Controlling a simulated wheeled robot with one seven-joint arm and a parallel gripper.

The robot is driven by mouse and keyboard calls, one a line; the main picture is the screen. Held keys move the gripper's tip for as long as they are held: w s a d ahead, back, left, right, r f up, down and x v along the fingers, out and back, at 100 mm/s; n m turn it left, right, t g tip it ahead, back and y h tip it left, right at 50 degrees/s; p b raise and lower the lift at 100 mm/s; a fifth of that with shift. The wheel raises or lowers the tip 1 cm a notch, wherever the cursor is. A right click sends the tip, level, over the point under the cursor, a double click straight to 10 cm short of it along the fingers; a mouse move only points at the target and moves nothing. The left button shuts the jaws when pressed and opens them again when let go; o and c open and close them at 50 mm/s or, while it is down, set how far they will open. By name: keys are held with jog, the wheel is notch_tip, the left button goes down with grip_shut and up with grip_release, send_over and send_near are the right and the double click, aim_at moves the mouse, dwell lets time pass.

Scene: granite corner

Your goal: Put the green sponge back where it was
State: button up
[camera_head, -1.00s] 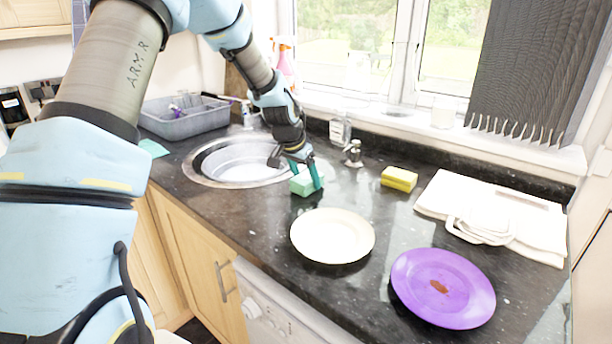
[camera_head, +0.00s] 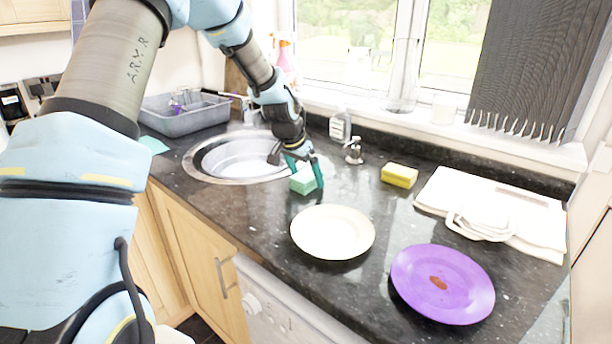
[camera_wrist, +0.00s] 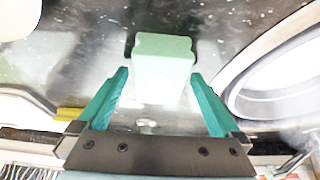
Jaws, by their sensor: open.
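The green sponge (camera_head: 303,182) rests on the dark counter, just right of the sink's rim and behind the white plate. In the wrist view the pale green sponge (camera_wrist: 163,78) lies between the fingertips, with a gap visible on each side. My gripper (camera_head: 304,172) has teal fingers and points down at the sponge. It is open, with one finger to either side, and does not grip it. The gripper's fingers (camera_wrist: 160,88) also show spread in the wrist view. One finger hides part of the sponge in the head view.
A round metal sink (camera_head: 240,178) is to the left. A white plate (camera_head: 332,232) and a purple plate (camera_head: 445,275) lie in front and right. A yellow sponge (camera_head: 399,176), a soap dispenser (camera_head: 353,152) and folded white cloths (camera_head: 520,215) stand right and behind. A grey basin (camera_head: 190,122) is far left.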

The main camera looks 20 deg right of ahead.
jog(key=b+v, duration=0.2)
jog(key=v, duration=1)
jog(key=s+a+f+n+y, duration=0.1)
jog(key=s+a+n, duration=0.3)
jog(key=a, duration=0.6)
jog(key=s+a+f+n+y, duration=0.1)
jog(key=s+a+f+n, duration=0.2)
jog(key=a, duration=0.8)
jog(key=s+a+f+n+y, duration=0.1)
jog(key=s+a+f+n, duration=0.2)
jog(key=s+a, duration=0.4)
jog(key=a+n, duration=0.1)
jog(key=a, duration=0.3)
jog(key=shift+s+n+y, duration=0.3)
jog(key=shift+y, duration=0.1)
